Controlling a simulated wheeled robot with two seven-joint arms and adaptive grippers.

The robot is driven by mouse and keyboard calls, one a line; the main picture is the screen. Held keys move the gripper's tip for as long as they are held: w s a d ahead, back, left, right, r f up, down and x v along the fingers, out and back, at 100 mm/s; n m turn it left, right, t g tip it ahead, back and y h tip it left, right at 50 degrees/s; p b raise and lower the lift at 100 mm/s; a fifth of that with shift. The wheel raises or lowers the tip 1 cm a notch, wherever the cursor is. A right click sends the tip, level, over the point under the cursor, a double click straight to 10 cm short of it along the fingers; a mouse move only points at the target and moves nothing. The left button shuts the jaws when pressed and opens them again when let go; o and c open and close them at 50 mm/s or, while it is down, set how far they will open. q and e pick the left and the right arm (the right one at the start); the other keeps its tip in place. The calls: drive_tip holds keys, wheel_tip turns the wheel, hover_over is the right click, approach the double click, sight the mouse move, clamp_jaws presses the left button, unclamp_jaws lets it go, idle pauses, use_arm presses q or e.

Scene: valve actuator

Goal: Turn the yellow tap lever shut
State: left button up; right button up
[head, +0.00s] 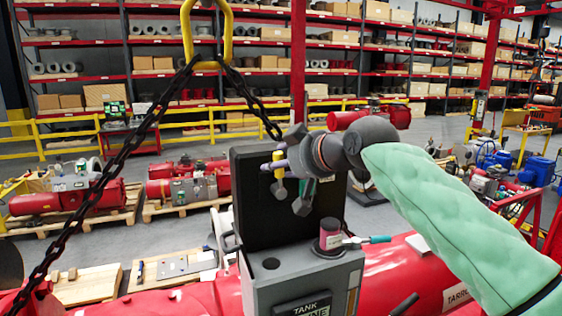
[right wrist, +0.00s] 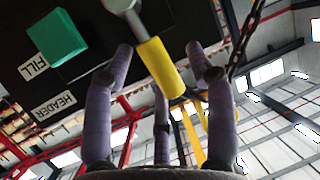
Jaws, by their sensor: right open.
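The yellow tap lever (head: 279,188) is on the front of a black panel (head: 250,222), partly covered by my right gripper in the head view. In the right wrist view the yellow lever (right wrist: 160,68) hangs from a grey metal stem and lies between the spread purple-grey fingers. My right gripper (head: 276,164) is open around the lever; it also shows in the right wrist view (right wrist: 158,52). Gaps show on both sides of the lever, and I cannot tell whether a finger touches it. My left gripper is not in view.
A green lever or block (right wrist: 57,40) is on the panel near the FILL and HEADER labels.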

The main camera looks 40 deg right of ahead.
drive_tip(key=shift+w+d+f, duration=0.2)
drive_tip(key=shift+w+f, duration=0.1)
drive_tip(key=shift+w, duration=0.25)
drive_tip(key=shift+s+a, duration=0.1)
drive_tip(key=shift+c, duration=0.6)
clamp_jaws()
